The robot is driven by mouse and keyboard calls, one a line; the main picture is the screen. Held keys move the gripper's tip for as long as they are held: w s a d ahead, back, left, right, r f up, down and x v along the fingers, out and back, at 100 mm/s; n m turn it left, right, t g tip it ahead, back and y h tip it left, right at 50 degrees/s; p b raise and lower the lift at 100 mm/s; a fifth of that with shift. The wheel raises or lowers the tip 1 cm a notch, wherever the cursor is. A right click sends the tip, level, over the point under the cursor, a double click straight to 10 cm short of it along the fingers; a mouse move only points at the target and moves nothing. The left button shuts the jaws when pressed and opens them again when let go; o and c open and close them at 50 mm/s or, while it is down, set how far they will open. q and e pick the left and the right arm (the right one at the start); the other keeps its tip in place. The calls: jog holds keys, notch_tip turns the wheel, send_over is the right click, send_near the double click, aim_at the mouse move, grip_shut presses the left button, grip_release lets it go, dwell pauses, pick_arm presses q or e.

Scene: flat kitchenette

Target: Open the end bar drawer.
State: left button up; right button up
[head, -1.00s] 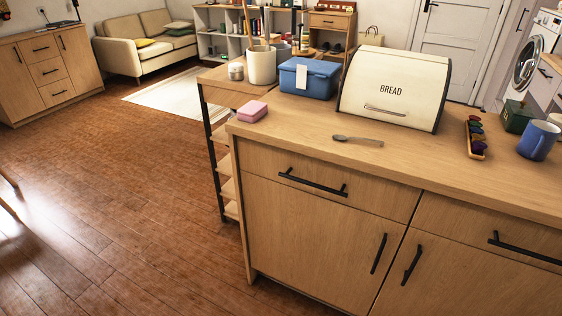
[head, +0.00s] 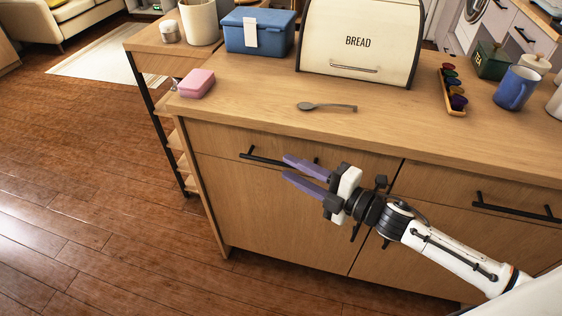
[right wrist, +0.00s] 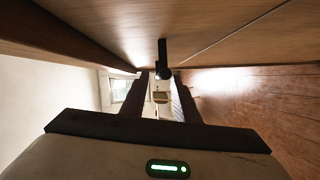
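The end bar drawer (head: 225,143) is the top left drawer in the wooden bar front, and it is shut. Its black bar handle (head: 262,159) runs across the drawer face, its right part largely hidden behind my right gripper. My right gripper (head: 284,168) is in front of the drawer, its purple fingers apart, empty and pointing left along the front. In the right wrist view a dark handle (right wrist: 162,58) stands out from the wooden face, ahead between the two fingers. I cannot tell whether the fingers touch it. My left gripper is not in view.
On the bar top are a pink block (head: 197,83), a spoon (head: 326,106), a blue box (head: 258,32), a bread bin (head: 360,45), a tray of capsules (head: 453,90) and a blue mug (head: 515,88). Open wooden floor (head: 90,220) lies left of the bar.

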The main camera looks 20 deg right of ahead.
aim_at(281, 164)
jog(key=shift+x, duration=2.1)
jog(key=shift+c, duration=0.4)
grip_shut()
